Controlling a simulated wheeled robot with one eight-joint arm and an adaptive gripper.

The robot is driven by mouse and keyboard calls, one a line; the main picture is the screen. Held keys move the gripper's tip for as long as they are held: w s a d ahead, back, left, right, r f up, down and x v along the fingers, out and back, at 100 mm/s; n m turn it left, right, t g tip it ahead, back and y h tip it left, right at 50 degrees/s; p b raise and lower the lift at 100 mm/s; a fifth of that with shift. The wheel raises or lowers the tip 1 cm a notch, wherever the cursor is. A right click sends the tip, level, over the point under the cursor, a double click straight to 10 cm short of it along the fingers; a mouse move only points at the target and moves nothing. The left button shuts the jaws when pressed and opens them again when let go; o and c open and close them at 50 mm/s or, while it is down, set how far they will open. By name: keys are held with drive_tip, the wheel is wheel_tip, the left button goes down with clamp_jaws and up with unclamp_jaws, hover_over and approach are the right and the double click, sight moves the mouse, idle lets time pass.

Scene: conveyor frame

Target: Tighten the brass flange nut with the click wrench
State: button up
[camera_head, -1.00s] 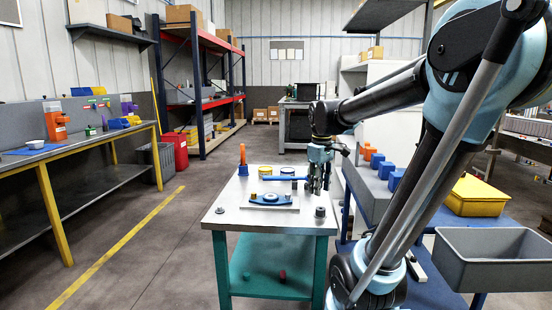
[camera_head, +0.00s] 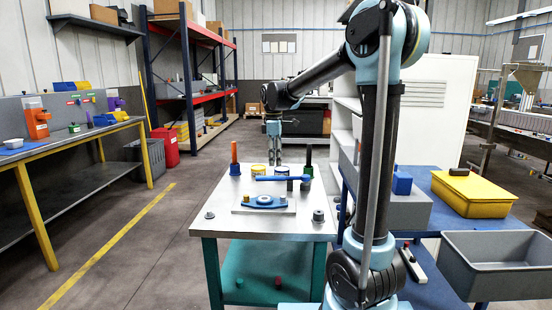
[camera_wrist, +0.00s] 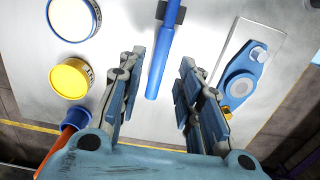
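The click wrench, a long blue bar (camera_head: 283,178), lies raised across the workbench and rests on a dark support at its right. In the wrist view its blue handle (camera_wrist: 163,55) runs between my fingertips in the picture. My gripper (camera_head: 274,161) is open and empty, pointing down over the far part of the bench; the wrist view shows its fingers (camera_wrist: 163,58) wide apart. Contact with the handle does not show. A blue flange part (camera_head: 265,202) sits on a pale plate, with a small brass nut (camera_head: 246,198) at one end, also in the wrist view (camera_wrist: 240,88).
A cart with a yellow box (camera_head: 474,193) and grey bin (camera_head: 500,262) stands right.

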sight(276, 176)
wheel_tip(276, 176, down, 7)
drive_tip(key=shift+s+r, duration=0.1)
drive_tip(key=shift+f, duration=0.3)
drive_tip(key=shift+c, duration=0.6)
clamp_jaws()
drive_tip(key=shift+r, duration=2.6)
